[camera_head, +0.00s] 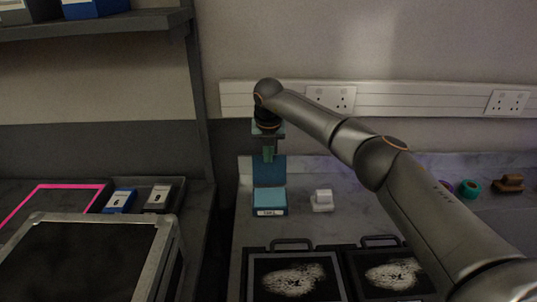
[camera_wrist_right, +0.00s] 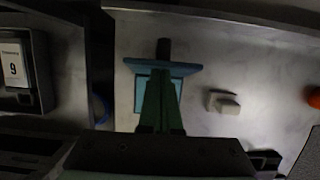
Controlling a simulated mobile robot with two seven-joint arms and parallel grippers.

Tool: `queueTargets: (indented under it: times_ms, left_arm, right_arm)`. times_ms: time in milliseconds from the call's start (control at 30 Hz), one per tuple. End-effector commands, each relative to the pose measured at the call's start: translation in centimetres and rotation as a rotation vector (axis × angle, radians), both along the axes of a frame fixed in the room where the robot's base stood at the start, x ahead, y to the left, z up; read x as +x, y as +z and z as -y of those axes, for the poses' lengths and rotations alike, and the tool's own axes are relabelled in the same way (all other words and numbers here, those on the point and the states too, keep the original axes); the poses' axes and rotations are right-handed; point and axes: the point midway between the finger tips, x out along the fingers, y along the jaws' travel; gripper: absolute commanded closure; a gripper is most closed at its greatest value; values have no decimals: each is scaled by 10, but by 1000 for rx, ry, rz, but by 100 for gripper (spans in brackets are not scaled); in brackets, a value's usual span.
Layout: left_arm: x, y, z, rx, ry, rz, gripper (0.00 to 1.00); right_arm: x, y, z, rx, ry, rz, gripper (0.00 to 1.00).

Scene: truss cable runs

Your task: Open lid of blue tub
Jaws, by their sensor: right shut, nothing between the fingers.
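The blue tub (camera_head: 269,210) stands on the grey counter, with a white label on its front and a lighter blue top face or inside. Its blue lid (camera_head: 269,172) stands up at the back of the tub, roughly upright. My right gripper (camera_head: 268,157) has green fingers, shut and empty, pointing down at the lid's upper edge. In the right wrist view the shut fingers (camera_wrist_right: 161,78) overlap the lid (camera_wrist_right: 183,68), seen nearly edge-on; I cannot tell if they touch. The lighter blue of the tub (camera_wrist_right: 142,92) shows beside them. My left gripper is not in view.
A white block (camera_head: 321,201) stands just right of the tub. Black framed trays (camera_head: 292,247) with handles lie in front. A shelf post (camera_head: 201,100) rises to the left. A teal ring (camera_head: 469,188) and a brown object (camera_head: 509,184) lie at the far right.

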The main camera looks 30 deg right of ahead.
Motion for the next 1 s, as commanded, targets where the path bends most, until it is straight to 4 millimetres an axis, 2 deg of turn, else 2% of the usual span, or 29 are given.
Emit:
queueTargets:
  times_ms: [33,500,700,867,1000]
  left_arm:
    - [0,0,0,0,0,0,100]
    - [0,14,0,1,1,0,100]
    - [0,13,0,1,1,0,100]
    - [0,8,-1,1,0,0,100]
    - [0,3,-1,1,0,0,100]
  right_arm:
    - [4,4,4,-7,-4,21,100]
    - [4,22,5,-6,-6,23,100]
    - [2,25,2,-4,-2,18,100]
    - [-4,47,0,-3,-2,22,100]
    - [-13,76,-4,-5,-4,24,100]
